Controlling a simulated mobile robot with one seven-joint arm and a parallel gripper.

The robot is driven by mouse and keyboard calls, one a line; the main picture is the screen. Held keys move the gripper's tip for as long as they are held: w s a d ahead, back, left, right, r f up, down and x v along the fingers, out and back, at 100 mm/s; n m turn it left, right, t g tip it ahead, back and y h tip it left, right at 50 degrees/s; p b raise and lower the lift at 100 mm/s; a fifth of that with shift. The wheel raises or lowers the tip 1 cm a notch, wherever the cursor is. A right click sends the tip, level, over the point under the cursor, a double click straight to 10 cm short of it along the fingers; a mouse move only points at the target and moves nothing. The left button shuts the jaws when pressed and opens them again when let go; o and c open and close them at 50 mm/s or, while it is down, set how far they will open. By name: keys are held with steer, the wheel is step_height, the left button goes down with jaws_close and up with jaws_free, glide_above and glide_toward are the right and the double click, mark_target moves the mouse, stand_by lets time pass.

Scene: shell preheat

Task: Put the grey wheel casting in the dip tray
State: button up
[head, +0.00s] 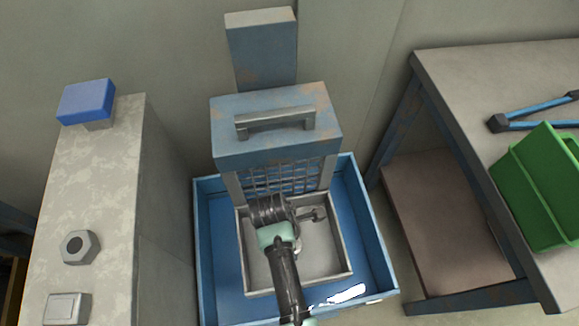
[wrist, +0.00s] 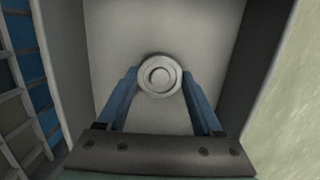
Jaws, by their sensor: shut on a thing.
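The grey wheel casting (wrist: 160,75) is a round piece with a raised ring, held between the two blue fingers of my gripper in the wrist view. My gripper (head: 316,214) is shut on it. In the head view the gripper is over the pale-walled dip tray (head: 345,256), near its back right; the casting is too small to make out clearly there. The wrist view shows the tray's grey floor and walls (wrist: 68,50) around and behind the casting. I cannot tell whether the casting touches the floor.
The dip tray sits inside a larger blue basin (head: 222,284). A blue housing with a handle (head: 275,122) and a mesh front (head: 278,178) stands at its back. A pale counter (head: 98,185) is on the left, and a bench with a green bin (head: 535,190) on the right.

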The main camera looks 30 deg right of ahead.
steer(key=o, duration=1.4)
steer(key=shift+f, duration=0.1)
steer(key=shift+o, duration=0.2)
step_height(320, 180, up, 12)
steer(key=a+p, duration=0.1)
steer(key=p, duration=0.2)
steer(key=shift+w+a, duration=0.3)
steer(key=shift+a, duration=0.05)
